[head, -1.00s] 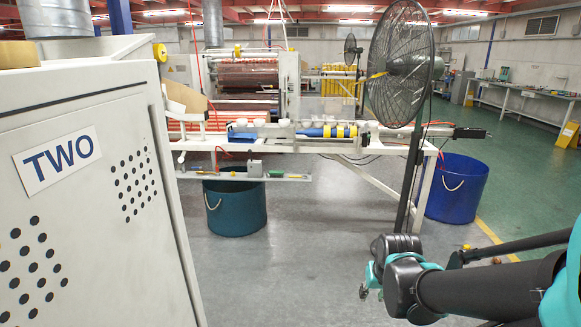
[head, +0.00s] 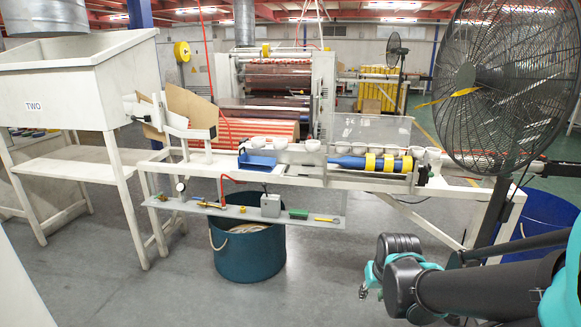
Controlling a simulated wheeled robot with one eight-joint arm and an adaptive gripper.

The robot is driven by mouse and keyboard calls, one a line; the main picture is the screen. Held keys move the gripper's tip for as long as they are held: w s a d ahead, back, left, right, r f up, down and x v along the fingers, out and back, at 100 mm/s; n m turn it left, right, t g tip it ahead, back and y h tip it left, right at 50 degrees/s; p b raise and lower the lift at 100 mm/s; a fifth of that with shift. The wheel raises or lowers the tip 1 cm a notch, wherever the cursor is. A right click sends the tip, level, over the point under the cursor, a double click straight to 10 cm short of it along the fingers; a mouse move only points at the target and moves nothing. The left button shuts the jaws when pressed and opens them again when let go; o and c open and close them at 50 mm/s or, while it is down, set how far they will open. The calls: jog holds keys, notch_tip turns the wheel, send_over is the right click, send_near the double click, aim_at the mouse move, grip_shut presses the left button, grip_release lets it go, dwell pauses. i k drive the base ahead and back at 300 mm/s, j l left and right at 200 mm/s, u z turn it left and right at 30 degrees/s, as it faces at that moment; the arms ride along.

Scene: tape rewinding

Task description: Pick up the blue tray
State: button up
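My arm (head: 445,285) reaches in from the lower right, well to the right of the blue piece and nearer to me.
The white bench (head: 330,183) carries a blue roller with yellow rings (head: 365,163). A lower shelf (head: 250,212) holds small tools above a teal bucket (head: 248,252). A large black fan (head: 500,85) stands at right, a white hopper (head: 75,80) at left. Grey floor in front is clear.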

aim_at(257, 158)
jog(key=i+j+u, duration=0.15)
jog(key=i+u, duration=0.3)
jog(key=i, duration=0.15)
jog(key=i+l+u, duration=0.1)
jog(key=i+u, duration=0.35)
jog(key=i, duration=0.2)
jog(key=i+l+u, duration=0.3)
jog(key=i+u, duration=0.15)
jog(key=i, duration=0.15)
jog(key=i+j+z, duration=0.15)
jog(key=i, duration=0.35)
jog(key=i+j+z, duration=0.2)
jog(key=i, duration=0.25)
